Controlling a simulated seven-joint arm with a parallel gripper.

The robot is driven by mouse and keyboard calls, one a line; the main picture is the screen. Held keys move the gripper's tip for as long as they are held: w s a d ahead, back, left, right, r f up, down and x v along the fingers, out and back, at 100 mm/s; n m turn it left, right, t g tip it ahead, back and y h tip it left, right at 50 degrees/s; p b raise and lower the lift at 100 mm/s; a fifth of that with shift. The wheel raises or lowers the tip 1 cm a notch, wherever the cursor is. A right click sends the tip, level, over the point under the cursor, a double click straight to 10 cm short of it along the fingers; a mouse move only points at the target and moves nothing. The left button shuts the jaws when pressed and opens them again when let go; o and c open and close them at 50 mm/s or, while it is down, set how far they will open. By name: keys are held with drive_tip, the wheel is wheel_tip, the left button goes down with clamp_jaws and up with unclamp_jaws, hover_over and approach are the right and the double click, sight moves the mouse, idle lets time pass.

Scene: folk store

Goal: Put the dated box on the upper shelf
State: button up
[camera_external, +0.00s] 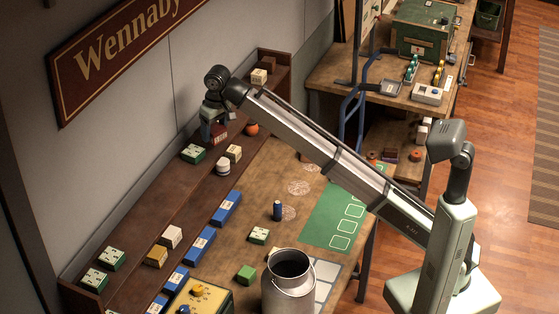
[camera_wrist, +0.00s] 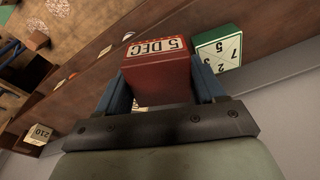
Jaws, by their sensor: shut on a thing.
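The dated box (camera_wrist: 158,76) is dark red with a white "5 DEC" label, seen in the wrist view between my two blue fingers. My gripper (camera_wrist: 163,90) is shut on it. In the external view the red box (camera_external: 218,132) is below my gripper (camera_external: 213,122), at the wooden shelf unit along the wall. The upper shelf (camera_external: 140,228) is the raised brown ledge nearest the wall. The box is over or on its far half; I cannot tell whether its underside touches the wood.
A green and white numbered box (camera_external: 193,153) stands close beside the red box and also shows in the wrist view (camera_wrist: 220,48). An orange ball (camera_external: 251,129), a white jar (camera_external: 223,166) and a cream block (camera_external: 233,153) are nearby. A metal can (camera_external: 288,284) stands in front.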

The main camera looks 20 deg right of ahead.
sight(174, 182)
drive_tip(key=s+a+n, duration=0.1)
drive_tip(key=s+a, duration=0.2)
drive_tip(key=a, duration=0.2)
drive_tip(key=s+a+n, duration=0.1)
drive_tip(key=s+a, duration=0.3)
drive_tip(key=a, duration=0.2)
drive_tip(key=s+a+r+n, duration=0.1)
drive_tip(key=s+a+n, duration=0.1)
drive_tip(key=a, duration=0.3)
drive_tip(key=shift+s+a+r, duration=0.1)
drive_tip(key=shift+s+a, duration=0.15)
drive_tip(key=shift+s, duration=0.55)
drive_tip(key=shift+s+a, duration=0.2)
drive_tip(key=shift+f, duration=2.55)
drive_tip(key=shift+f, duration=0.15)
drive_tip(key=o, duration=1.1)
drive_tip(key=shift+s+d+r, duration=0.15)
drive_tip(key=shift+r, duration=1.35)
drive_tip(key=shift+s+d+r, duration=0.1)
drive_tip(key=shift+r, duration=1.35)
